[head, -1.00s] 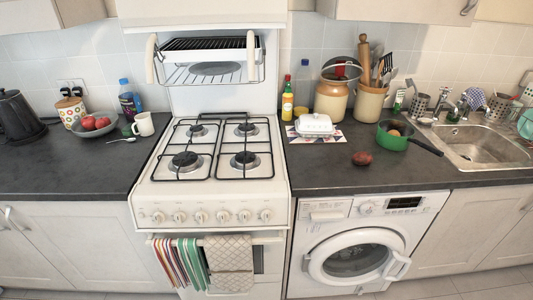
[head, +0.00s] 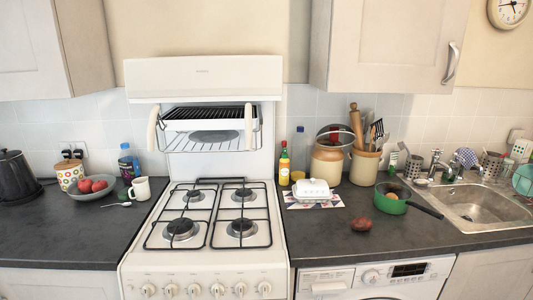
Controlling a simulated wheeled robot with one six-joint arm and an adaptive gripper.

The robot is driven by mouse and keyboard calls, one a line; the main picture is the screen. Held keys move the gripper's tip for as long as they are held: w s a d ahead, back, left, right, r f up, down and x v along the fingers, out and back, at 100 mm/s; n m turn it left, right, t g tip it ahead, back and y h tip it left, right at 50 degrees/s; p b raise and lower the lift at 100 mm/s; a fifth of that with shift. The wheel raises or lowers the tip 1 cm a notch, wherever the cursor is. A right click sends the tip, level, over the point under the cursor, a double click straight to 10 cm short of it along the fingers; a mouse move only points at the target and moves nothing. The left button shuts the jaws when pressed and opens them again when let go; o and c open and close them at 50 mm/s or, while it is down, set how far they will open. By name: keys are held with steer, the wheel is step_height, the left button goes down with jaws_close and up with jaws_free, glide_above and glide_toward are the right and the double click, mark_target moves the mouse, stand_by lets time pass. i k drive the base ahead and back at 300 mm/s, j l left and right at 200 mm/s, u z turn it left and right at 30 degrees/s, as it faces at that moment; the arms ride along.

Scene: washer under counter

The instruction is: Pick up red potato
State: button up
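The red potato (head: 361,224) lies alone on the dark counter (head: 330,248) above the washing machine. It is small, reddish brown and oval, near the counter's front edge. Nothing covers it. My gripper does not show in the head view, so its position and state are hidden.
A green pan (head: 392,203) stands right of the potato, its dark handle (head: 425,211) pointing right and forward. A white butter dish (head: 312,191) sits behind left on a patterned mat. The stove (head: 205,262) is left, the sink (head: 478,207) right. Counter around the potato is clear.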

mark_target(361, 223)
steer(key=i+l+z, duration=0.65)
steer(key=i+z, duration=0.25)
steer(key=k, duration=0.05)
